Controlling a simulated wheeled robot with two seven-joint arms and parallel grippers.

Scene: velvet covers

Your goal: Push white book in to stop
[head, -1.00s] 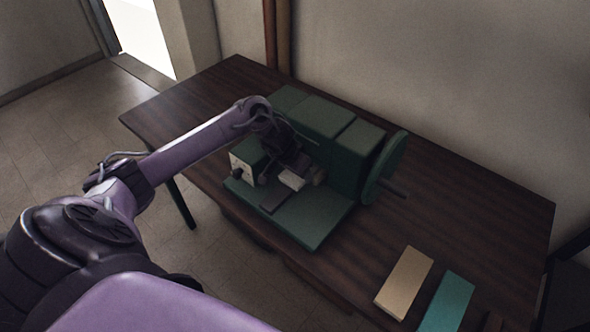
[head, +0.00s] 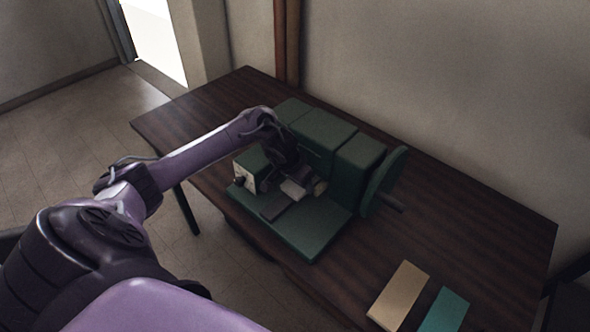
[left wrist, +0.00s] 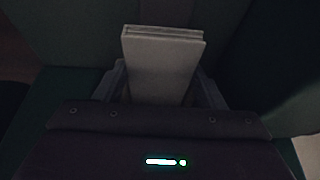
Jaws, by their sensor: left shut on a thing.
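The white book (left wrist: 162,62) is a pale block between the two fingers of my left gripper (left wrist: 160,90) in the left wrist view. The gripper is shut on it, and its far end points away from the palm. In the head view the white book (head: 293,188) is a small pale shape under my left gripper (head: 300,180), partly hidden by it. Both are over the green machine (head: 315,225), in front of its tall green blocks. I cannot tell whether the book touches the block behind it. My right gripper is not in view.
A dark flat plate (head: 275,206) and a pale box with a dark knob (head: 245,178) are beside the gripper. A green wheel (head: 385,182) stands at the machine's right. Tan (head: 399,295) and teal (head: 444,312) flat pieces lie on the wooden table (head: 480,235).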

